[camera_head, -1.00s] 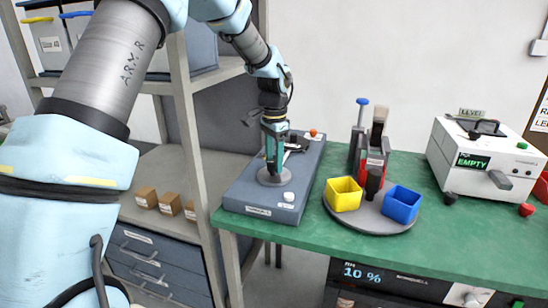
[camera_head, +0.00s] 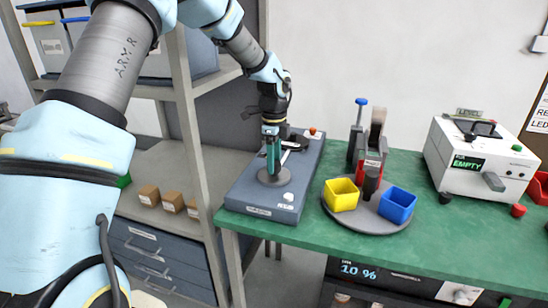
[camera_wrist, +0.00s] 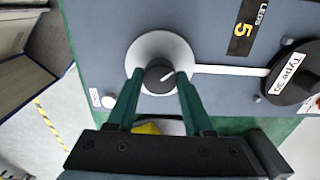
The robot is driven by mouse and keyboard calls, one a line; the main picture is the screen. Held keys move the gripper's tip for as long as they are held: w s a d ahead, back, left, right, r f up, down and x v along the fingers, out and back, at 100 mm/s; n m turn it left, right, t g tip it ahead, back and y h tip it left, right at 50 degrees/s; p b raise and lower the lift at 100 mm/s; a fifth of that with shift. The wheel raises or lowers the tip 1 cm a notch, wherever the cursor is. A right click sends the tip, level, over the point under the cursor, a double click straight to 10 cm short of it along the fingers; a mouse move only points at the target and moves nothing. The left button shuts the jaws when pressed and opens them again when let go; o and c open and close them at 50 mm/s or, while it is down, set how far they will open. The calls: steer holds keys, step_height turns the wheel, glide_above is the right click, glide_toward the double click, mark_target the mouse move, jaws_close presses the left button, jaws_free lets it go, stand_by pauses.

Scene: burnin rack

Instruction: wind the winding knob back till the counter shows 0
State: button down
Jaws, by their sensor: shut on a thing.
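The winding unit is a grey-blue box (camera_head: 262,209) at the left end of the green bench. Its dark winding knob (camera_wrist: 153,77), with a white pointer line, stands in the middle of a round disc (camera_wrist: 160,42). The disc also shows in the head view (camera_head: 284,181). My gripper (camera_wrist: 158,86) points down and is shut on the knob, one finger on each side. The counter (camera_wrist: 242,28) on the box, beside the word LEDS, shows 5. A white strip (camera_wrist: 225,70) runs from the disc to a dark reel (camera_wrist: 292,80) labelled Type 39.
A white machine (camera_head: 470,160) reading EMPTY is farther right. A shelf post (camera_head: 190,130) stands close left of the box.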

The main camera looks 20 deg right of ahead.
steer(key=shift+m+p, duration=0.4)
steer(key=shift+m, duration=0.8)
steer(key=shift+c, duration=1.4)
jaws_free()
step_height(320, 180, up, 11)
steer(key=b, duration=0.2)
steer(key=shift+b, duration=0.4)
steer(key=shift+f, duration=0.1)
